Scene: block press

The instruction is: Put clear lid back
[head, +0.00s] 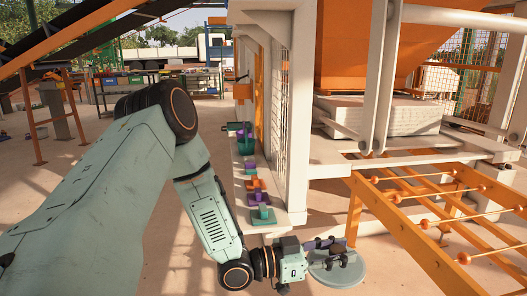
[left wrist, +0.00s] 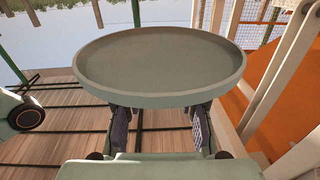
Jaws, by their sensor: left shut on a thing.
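The round lid (head: 345,275) is a flat grey-green disc with a raised rim. It does not look clear in these views. My left gripper (head: 332,248) is shut on the lid at its near side, low in front of the press in the head view. In the left wrist view the lid (left wrist: 160,68) fills the upper middle, and my two fingers (left wrist: 160,128) reach up to its lower edge. The exact grip point is partly hidden by the lid. My right gripper is in neither view.
A narrow pale ledge (head: 272,217) beside the press carries several purple, orange and green pieces and a teal cup-like container (head: 246,146). An orange frame with rollers (head: 430,215) stands at the right. Open sandy floor (head: 330,218) lies between.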

